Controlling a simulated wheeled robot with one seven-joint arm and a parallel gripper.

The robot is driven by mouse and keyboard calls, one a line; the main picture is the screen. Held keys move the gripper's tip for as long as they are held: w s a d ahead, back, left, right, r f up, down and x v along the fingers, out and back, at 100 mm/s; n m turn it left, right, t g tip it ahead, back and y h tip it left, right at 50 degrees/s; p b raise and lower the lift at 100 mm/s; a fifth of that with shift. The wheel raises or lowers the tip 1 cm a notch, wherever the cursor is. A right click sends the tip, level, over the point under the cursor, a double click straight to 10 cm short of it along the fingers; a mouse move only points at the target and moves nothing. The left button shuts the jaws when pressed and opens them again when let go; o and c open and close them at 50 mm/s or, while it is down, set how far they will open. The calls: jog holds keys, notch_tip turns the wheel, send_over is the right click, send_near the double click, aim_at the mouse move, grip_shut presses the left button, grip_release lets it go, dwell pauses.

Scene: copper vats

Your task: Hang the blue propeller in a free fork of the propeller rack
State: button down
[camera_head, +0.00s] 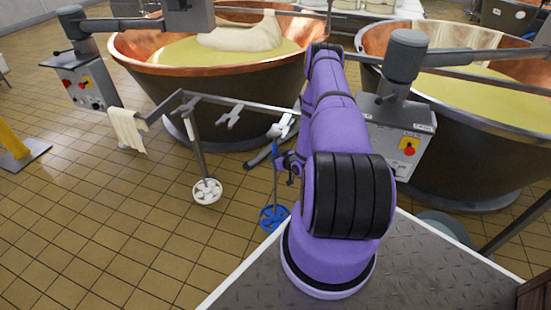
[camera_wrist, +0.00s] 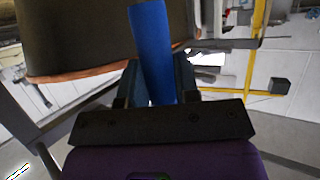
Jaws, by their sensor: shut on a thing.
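The blue propeller shows in the head view as a blue bladed wheel (camera_head: 273,218) low down, with a thin blue shaft rising from it, roughly upright. My gripper (camera_head: 283,161) is shut on the shaft, partly hidden by my purple arm. In the wrist view the blue shaft (camera_wrist: 152,45) stands between the two fingers (camera_wrist: 158,90). The propeller rack (camera_head: 247,103) is a grey bar with pale forks. The shaft's top is close to the right fork (camera_head: 285,127); I cannot tell whether they touch. The middle fork (camera_head: 231,115) is empty. A white propeller (camera_head: 207,191) hangs from the left fork.
Copper vats stand behind the rack (camera_head: 222,100) and to the right (camera_head: 465,140). A grey control box (camera_head: 400,130) is right of my arm. A pale cloth (camera_head: 128,130) hangs at the rack's left end.

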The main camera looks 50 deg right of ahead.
jog(key=shift+w+d, duration=0.4)
jog(key=shift+d, duration=0.5)
jog(key=shift+w+d, duration=0.35)
jog(key=shift+d, duration=0.6)
jog(key=shift+w+d, duration=0.4)
jog(key=shift+d, duration=0.5)
dwell(0.8)
jog(key=shift+f, duration=0.8)
dwell(0.5)
jog(key=shift+d+f, duration=0.15)
jog(key=shift+d, duration=0.05)
dwell(1.1)
jog(key=c, duration=0.8)
grip_release()
jog(key=shift+w, duration=0.1)
